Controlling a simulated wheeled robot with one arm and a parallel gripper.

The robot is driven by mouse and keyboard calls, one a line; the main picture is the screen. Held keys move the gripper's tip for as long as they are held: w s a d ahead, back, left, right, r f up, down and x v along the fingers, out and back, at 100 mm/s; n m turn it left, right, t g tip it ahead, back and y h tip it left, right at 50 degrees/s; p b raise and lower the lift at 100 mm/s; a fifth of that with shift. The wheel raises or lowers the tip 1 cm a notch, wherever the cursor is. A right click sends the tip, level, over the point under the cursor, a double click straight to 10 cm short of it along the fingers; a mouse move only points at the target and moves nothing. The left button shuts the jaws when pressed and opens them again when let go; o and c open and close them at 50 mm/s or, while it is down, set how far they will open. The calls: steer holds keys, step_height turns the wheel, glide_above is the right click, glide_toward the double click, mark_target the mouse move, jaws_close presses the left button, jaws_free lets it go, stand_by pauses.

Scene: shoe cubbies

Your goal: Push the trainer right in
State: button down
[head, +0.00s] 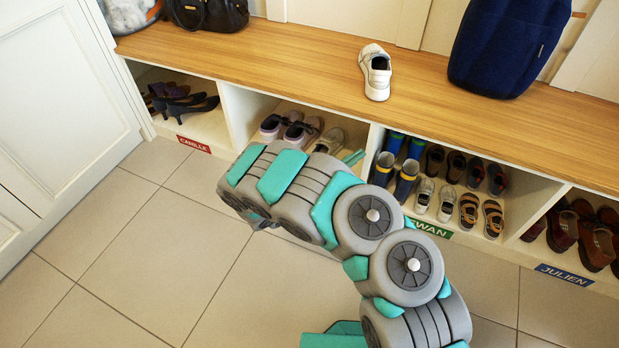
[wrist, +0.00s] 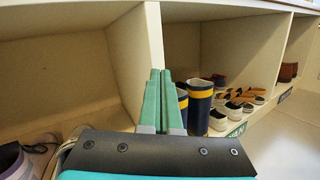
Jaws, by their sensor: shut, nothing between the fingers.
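Trainers with pale soles (head: 300,132) stand in the second cubby from the left, next to a beige shoe (head: 330,140). My arm hides part of this cubby. In the wrist view, a purple-grey trainer (wrist: 12,162) shows at the lower left, cut off by the frame edge. A white trainer (head: 376,72) sits on the bench top. Which trainer the task means I cannot tell. My gripper (wrist: 160,75) is shut and empty, its teal fingers together by the divider between the second and third cubbies. In the head view only a little of the fingers (head: 352,158) shows.
The divider (wrist: 140,60) stands close to my fingers. Boots (wrist: 200,105) and several small shoes fill the cubby to its right. Dark heels (head: 190,107) are in the left cubby. A blue backpack (head: 508,45) and a black bag (head: 208,12) rest on the bench. The tiled floor (head: 150,240) is clear.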

steer(key=s+a+f+n+t+y+b, duration=0.15)
steer(key=a+f+n+y, duration=0.3)
steer(key=a+f, duration=0.5)
steer(key=s+a+f+n+t+y, duration=0.3)
steer(key=a+f+n+y, duration=0.15)
steer(key=a+f, duration=0.5)
steer(key=b+x, duration=0.1)
steer(key=x, duration=1.2)
steer(key=shift+w+d+f+m, duration=0.2)
steer(key=shift+d+f+m, duration=0.1)
steer(key=shift+d+f, duration=0.2)
